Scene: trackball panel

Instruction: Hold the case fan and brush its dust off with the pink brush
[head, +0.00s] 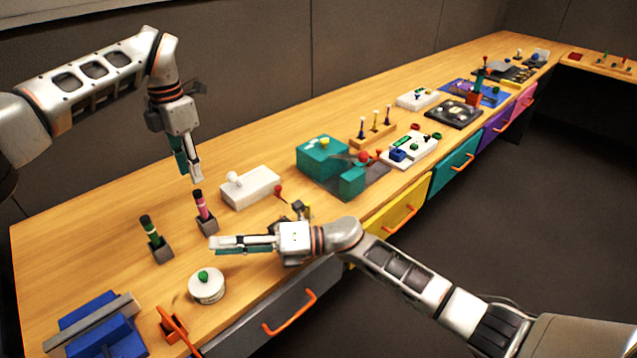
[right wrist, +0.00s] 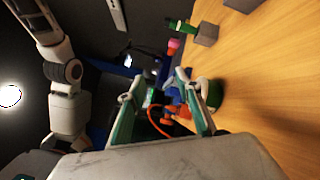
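I cannot pick out the case fan for certain in either view. My left gripper (head: 190,176) points down above and a little behind the pink brush, apart from it; I cannot tell how far its fingers are parted. My right gripper (head: 218,243) lies level over the front of the table, in front of the pink brush. In the right wrist view its fingers (right wrist: 165,85) are open with nothing held between them.
A green-handled tool (head: 150,232) stands in another holder to the left. A round white box with a green knob (head: 206,286), an orange stand (head: 175,327) and a blue fixture (head: 100,330) are near the front. A white block (head: 250,188) and a teal unit (head: 322,158) stand right.

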